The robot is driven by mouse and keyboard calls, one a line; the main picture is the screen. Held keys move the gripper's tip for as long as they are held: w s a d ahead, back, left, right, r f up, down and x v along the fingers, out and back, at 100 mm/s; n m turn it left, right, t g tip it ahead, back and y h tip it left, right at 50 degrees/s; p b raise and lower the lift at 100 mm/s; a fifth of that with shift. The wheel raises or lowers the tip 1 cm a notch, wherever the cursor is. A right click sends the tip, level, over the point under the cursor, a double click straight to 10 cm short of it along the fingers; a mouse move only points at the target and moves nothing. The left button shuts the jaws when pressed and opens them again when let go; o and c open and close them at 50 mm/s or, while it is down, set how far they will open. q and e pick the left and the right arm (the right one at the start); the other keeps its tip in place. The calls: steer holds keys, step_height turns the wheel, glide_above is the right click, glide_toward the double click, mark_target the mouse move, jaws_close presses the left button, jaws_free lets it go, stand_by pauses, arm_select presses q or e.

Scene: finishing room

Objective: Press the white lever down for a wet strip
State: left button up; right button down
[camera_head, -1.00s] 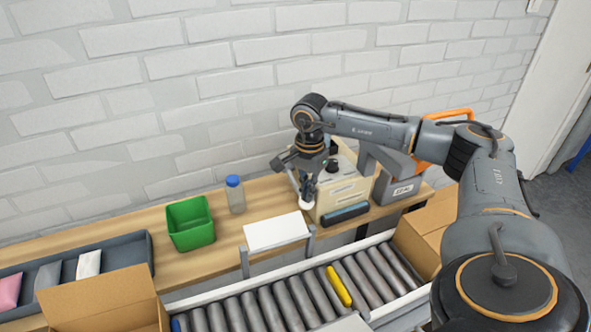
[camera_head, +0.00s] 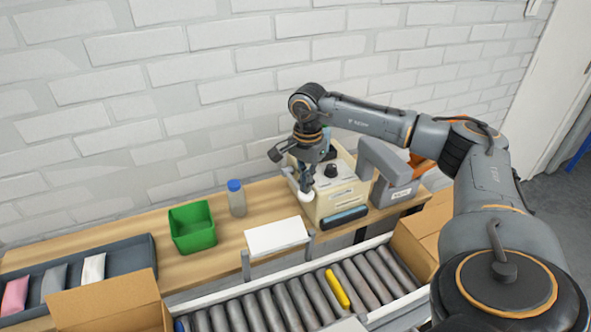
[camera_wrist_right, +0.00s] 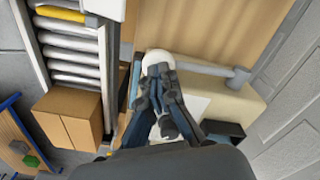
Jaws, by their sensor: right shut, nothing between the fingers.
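The beige tape dispenser (camera_head: 350,197) stands on the bench near the wall. Its white lever knob (camera_head: 306,195) shows at the dispenser's left side, just under my right gripper (camera_head: 305,183). In the right wrist view, the lever's rod (camera_wrist_right: 212,69) runs from its pivot to the white knob (camera_wrist_right: 157,57). The shut fingertips (camera_wrist_right: 160,72) overlap the knob there, with nothing held between them; whether they touch it I cannot tell. No strip can be made out at the dispenser. My left gripper is not in view.
A white sheet (camera_head: 276,236), a blue-capped bottle (camera_head: 236,198) and a green bin (camera_head: 190,231) are left of the dispenser. A grey device (camera_head: 394,193) stands to its right. The roller conveyor (camera_head: 298,303) and open cartons (camera_head: 112,307) lie in front.

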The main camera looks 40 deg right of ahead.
steer(key=shift+w+d+r+p, duration=0.1)
steer(key=shift+w+r+p, duration=0.1)
steer(key=shift+r+p, duration=0.6)
steer(key=shift+w+r+p, duration=0.25)
steer(key=shift+r+p, duration=0.15)
steer(key=shift+r, duration=0.7)
steer(key=shift+w+d+r+p, duration=0.1)
steer(key=shift+w+r+p, duration=0.1)
steer(key=shift+r+p, duration=0.6)
steer(key=shift+r, duration=0.1)
step_height(320, 180, up, 5)
steer(key=p, duration=0.3)
